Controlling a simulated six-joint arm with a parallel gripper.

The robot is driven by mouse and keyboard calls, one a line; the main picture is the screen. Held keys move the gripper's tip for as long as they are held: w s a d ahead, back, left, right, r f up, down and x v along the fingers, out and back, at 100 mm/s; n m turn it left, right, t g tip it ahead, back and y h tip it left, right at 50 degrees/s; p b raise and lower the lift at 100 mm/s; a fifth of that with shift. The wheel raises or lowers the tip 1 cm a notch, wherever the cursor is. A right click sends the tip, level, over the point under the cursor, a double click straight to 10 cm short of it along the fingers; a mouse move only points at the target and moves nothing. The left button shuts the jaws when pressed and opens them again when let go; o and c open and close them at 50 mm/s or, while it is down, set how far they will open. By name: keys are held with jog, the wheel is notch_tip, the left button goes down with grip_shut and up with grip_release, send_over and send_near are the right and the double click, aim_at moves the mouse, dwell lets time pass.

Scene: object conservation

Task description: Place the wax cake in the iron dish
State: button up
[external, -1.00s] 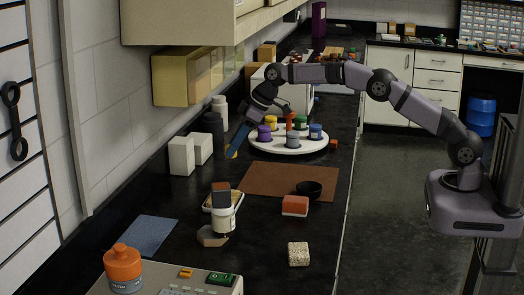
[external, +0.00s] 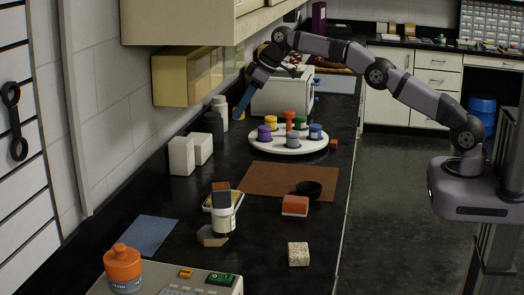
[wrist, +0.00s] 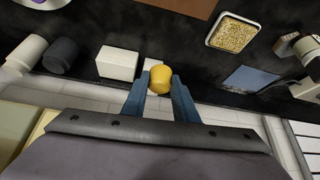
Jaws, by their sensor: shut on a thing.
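My gripper (wrist: 160,82) is shut on a yellow rounded lump, the wax cake (wrist: 160,79), which sits between the blue fingertips in the wrist view. In the external view my gripper (external: 241,112) hangs above the left side of the counter by the wall, with a small part of the wax cake (external: 239,116) showing. A small black bowl, which looks like the iron dish (external: 308,188), sits at the right edge of the brown mat, nearer the camera and to the right of my gripper. The dish is not seen in the wrist view.
White blocks (external: 181,156) and a dark bottle (external: 212,127) stand near the wall. A yellow cabinet (external: 183,80) hangs close by on the left. An orange-topped block (external: 295,206) lies near the dish.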

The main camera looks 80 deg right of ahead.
jog(key=s+d+r+m+p, duration=0.1)
jog(key=s+d+r+p, duration=0.25)
jog(key=s, duration=0.35)
jog(key=s+a+f+n+g+y+p, duration=0.1)
jog(key=s+a+f+n+y, duration=0.1)
jog(key=s+a+f+n, duration=0.3)
jog(key=s+a+f+n+g+y+p, duration=0.2)
jog(key=s+a+f+n, duration=0.4)
jog(key=s, duration=0.5)
jog(key=shift+a+f+n+y, duration=0.15)
jog(key=shift+n+y, duration=0.25)
jog(key=shift+n, duration=0.4)
jog(key=shift+f, duration=0.1)
jog(key=shift+s+f+b, duration=0.1)
jog(key=shift+f+b, duration=1.9)
jog(key=shift+f, duration=2.8)
